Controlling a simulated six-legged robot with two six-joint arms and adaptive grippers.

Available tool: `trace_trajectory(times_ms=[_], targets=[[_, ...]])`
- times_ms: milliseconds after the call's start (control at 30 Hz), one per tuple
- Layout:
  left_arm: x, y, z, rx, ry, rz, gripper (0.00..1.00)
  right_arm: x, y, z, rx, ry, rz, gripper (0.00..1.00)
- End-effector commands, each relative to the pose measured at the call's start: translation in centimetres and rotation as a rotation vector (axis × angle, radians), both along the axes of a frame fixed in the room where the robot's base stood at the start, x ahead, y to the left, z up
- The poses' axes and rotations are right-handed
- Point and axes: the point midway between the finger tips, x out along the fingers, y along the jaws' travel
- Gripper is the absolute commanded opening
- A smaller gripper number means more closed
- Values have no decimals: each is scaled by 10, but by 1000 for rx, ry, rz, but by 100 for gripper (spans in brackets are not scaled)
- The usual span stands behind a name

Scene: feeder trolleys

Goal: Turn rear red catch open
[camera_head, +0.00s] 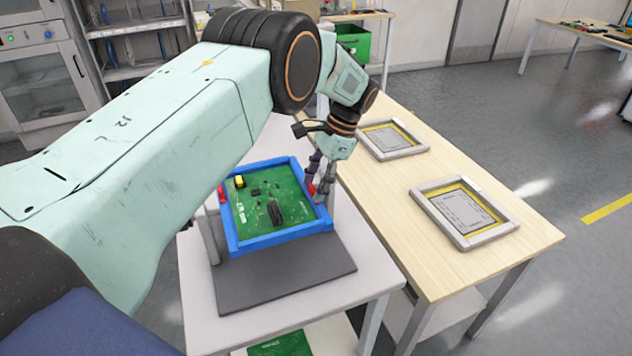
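A green circuit board (258,208) lies in a blue frame (277,239) on a dark grey base plate (290,283). A red catch (312,189) sits at the frame's right side, partly hidden by my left gripper. Another red catch (221,194) shows at the frame's left edge. My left gripper (318,186) points down at the right-hand catch, its fingertips close to or touching it. I cannot tell whether the fingers are closed on it. My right gripper is not in view.
The base plate rests on a white trolley (340,306). A wooden table (381,202) stands close on the right, bearing two framed panels (463,213) (392,139). Shelves and a green bin (353,43) are behind. The floor at right is clear.

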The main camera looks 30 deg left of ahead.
Motion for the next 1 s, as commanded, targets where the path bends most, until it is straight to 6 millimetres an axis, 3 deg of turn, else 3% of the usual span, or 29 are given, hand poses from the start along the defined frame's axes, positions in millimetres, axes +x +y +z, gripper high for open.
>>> trace_trajectory(times_ms=[100, 467, 1000], targets=[[0, 0, 0, 0, 0, -1, 60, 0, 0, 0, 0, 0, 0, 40], [2, -2, 5, 0, 0, -2, 60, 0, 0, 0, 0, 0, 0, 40], [28, -25, 90, 0, -2, -2, 60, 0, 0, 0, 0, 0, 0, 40]])
